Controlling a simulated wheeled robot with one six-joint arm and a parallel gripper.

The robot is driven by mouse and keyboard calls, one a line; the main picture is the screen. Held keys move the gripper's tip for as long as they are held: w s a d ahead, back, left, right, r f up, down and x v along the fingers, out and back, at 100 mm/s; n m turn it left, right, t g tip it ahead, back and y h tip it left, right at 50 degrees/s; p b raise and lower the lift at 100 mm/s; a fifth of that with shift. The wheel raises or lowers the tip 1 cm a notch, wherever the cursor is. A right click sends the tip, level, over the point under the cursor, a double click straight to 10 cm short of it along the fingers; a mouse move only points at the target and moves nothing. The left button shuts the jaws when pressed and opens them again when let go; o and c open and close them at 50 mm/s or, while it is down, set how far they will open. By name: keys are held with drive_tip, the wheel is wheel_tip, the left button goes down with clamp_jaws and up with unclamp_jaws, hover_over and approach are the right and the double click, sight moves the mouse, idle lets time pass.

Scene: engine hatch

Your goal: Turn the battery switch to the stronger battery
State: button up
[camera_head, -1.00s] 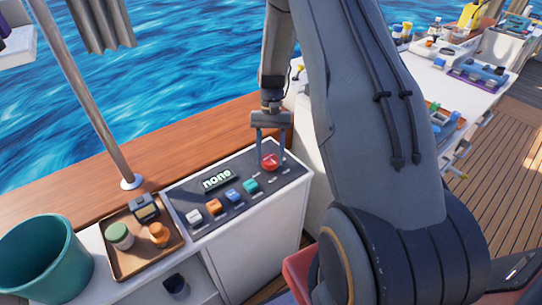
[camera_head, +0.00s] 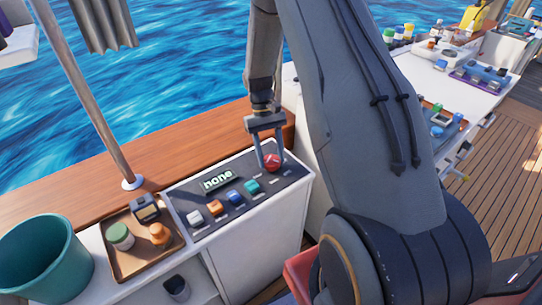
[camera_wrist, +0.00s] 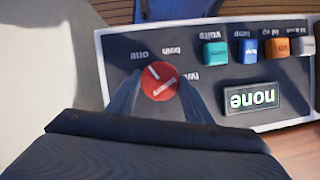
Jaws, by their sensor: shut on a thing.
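The battery switch is a red round knob (camera_head: 272,162) at the right end of a dark panel. In the wrist view the knob (camera_wrist: 160,81) has a white mark at its upper left, on the side of the label "one". The labels "both" and "two" stand further round it, upside down here. My gripper (camera_wrist: 160,88) is shut on the knob, with one finger on each side; it also shows in the head view (camera_head: 270,160). A display (camera_head: 220,181) on the panel reads "none"; it also shows in the wrist view (camera_wrist: 252,98).
Several coloured rocker switches (camera_head: 235,197) line the panel's front. A wooden tray (camera_head: 127,265) with jars and a small meter (camera_head: 146,207) stands left of it. A teal bucket (camera_head: 45,262) and a metal pole (camera_head: 100,110) are further left.

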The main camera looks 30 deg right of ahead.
drive_tip(key=o, duration=1)
drive_tip(key=shift+o, duration=0.2)
drive_tip(key=b+v, duration=0.2)
drive_tip(key=v, duration=0.5)
drive_tip(key=shift+r, duration=0.4)
drive_tip(key=shift+w, duration=0.1)
